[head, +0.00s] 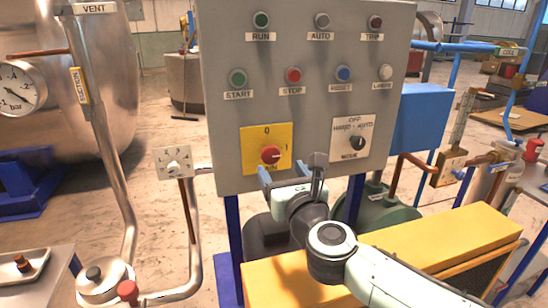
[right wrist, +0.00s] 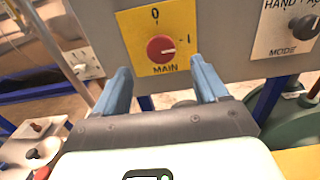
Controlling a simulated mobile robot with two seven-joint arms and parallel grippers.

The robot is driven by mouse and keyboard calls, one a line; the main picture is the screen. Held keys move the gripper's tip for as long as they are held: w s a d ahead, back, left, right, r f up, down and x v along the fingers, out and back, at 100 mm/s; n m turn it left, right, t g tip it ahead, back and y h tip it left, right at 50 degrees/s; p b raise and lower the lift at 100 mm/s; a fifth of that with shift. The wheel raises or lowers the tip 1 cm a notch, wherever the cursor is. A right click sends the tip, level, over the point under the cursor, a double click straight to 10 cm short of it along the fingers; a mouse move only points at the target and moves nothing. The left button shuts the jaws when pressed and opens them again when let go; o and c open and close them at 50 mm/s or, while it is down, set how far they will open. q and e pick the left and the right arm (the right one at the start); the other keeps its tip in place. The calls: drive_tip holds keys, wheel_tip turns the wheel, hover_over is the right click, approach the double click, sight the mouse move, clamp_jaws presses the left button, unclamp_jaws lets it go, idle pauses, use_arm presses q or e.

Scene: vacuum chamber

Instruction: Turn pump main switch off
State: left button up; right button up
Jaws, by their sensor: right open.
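The pump main switch is a red rotary knob (head: 271,154) on a yellow plate (head: 250,140) at the lower left of the grey control panel (head: 300,110). The plate is marked 0 at the top and 1 at the right, and the knob's pointer is toward 1. The knob (right wrist: 161,48) also shows in the right wrist view, just beyond the fingertips and roughly centred between them. My right gripper (head: 291,178) is open and empty, with its blue fingers just below and in front of the knob. My left gripper is not in view.
The black MODE knob (head: 357,143) is to the right of the main switch. Rows of buttons, including the red STOP button (head: 293,75), are above. A small box with a dial (head: 174,165) stands left of the panel. A yellow housing (head: 440,240) lies below.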

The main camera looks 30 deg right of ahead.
sight(272, 155)
drive_tip(key=x, duration=0.7)
drive_tip(key=shift+p, duration=0.35)
drive_tip(key=shift+s, duration=0.1)
drive_tip(key=c, duration=1)
drive_tip(key=shift+c, duration=0.2)
